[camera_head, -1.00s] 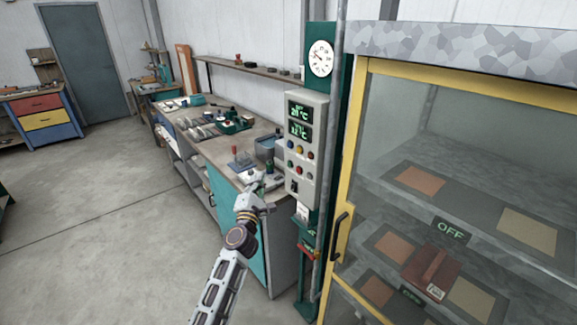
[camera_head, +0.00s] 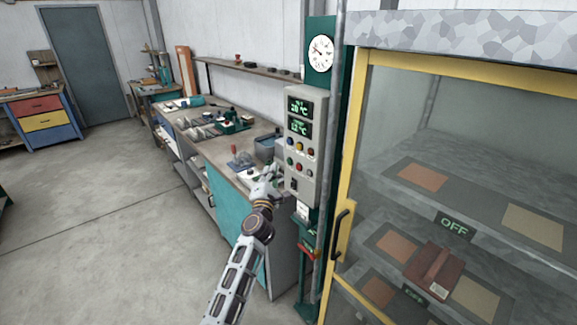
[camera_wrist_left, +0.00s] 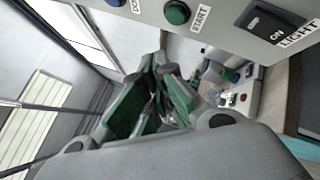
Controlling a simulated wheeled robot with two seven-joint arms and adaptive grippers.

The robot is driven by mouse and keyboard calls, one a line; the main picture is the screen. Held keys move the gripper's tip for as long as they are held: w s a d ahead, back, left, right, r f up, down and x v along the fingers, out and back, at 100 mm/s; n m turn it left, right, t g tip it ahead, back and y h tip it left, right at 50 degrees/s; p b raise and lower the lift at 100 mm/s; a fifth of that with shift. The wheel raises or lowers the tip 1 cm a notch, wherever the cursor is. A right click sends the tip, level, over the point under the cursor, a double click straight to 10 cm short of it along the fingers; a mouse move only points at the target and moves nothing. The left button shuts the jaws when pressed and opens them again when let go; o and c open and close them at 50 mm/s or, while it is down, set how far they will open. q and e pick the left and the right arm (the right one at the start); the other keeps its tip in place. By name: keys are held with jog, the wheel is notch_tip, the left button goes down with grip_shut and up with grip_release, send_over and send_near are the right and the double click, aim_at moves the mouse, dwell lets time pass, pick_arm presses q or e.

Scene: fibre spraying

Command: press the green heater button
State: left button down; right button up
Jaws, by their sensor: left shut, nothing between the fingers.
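The grey control panel (camera_head: 318,125) stands beside the oven's yellow frame, with two green displays, several coloured buttons and a black switch. A green button marked START (camera_wrist_left: 177,13) shows at the top of the left wrist view. Whether START is the heater's button cannot be read. My left gripper (camera_head: 277,172) is just left of the panel's lower part in the head view. Its green-padded fingers (camera_wrist_left: 163,70) are shut and empty, below the START button in the wrist view. Contact with the panel is not visible. My right gripper is not in view.
A black LIGHT switch (camera_wrist_left: 268,22) and part of a blue button (camera_wrist_left: 118,3) flank START. The workbench (camera_head: 215,153) with tools runs behind my left arm. The glass-fronted oven (camera_head: 352,185) stands at right, with an OFF sign inside. The floor at left is clear.

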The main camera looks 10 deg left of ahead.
aim_at(289, 161)
pick_arm(q)
jog(key=shift+w+d+b, duration=0.35)
jog(key=shift+w+d, duration=0.6)
jog(key=shift+w, duration=0.25)
jog(key=shift+w+d, duration=0.25)
jog(key=shift+w, duration=0.05)
dwell(1.1)
jog(key=shift+w+d, duration=0.3)
jog(key=shift+w, duration=0.05)
dwell(1.1)
jog(key=shift+s+a, duration=0.1)
jog(key=shift+s+a+r+p, duration=0.1)
jog(key=shift+s+a+p, duration=0.35)
jog(key=shift+s+p, duration=0.1)
jog(key=shift+s, duration=0.1)
dwell(0.5)
